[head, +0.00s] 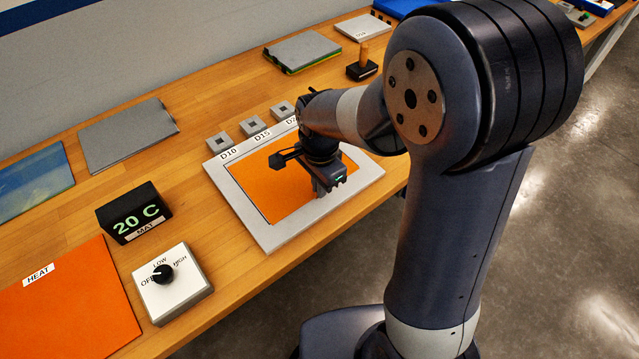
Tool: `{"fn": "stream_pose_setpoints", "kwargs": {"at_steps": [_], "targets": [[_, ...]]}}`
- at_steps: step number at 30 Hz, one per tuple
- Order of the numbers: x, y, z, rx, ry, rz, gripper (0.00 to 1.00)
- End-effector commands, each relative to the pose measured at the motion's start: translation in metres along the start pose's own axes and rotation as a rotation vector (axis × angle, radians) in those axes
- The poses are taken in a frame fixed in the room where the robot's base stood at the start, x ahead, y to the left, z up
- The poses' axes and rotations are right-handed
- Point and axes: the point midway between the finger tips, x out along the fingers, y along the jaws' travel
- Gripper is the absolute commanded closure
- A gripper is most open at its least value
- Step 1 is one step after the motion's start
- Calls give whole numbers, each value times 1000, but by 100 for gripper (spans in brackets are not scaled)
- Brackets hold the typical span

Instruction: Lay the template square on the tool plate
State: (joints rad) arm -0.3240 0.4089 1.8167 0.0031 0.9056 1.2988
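A pale grey square frame or plate (262,233) lies on the wooden bench, with an orange area (262,190) inside its border. Labels D10, D15 and another partly hidden one run along its far edge. I cannot tell for sure which part is the template and which is the tool plate. My gripper (319,190) is over the right part of the orange area, pointing down. Its fingertips are small and partly hidden by its own body, so whether they are open or hold something does not show.
Several small grey blocks with dark square holes (219,141) stand behind the frame. To the left are a 20 C display (133,213), a white dial box (172,284) and an orange HEAT mat (68,305). Grey sheets (127,134) and a wooden-handled tool (362,66) lie farther back.

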Motion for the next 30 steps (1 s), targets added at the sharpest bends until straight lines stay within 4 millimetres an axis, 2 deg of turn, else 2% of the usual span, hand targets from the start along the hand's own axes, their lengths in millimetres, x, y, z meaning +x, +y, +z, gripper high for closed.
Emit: {"fn": "stream_pose_setpoints", "kwargs": {"at_steps": [5, 6, 14, 23, 30], "targets": [[0, 0, 0, 0, 0, 0, 100], [0, 0, 0, 0, 0, 0, 93], [0, 0, 0, 0, 0, 0, 71], [-2, 0, 0, 0, 0, 1, 70], [-15, 0, 0, 0, 0, 0, 70]]}}
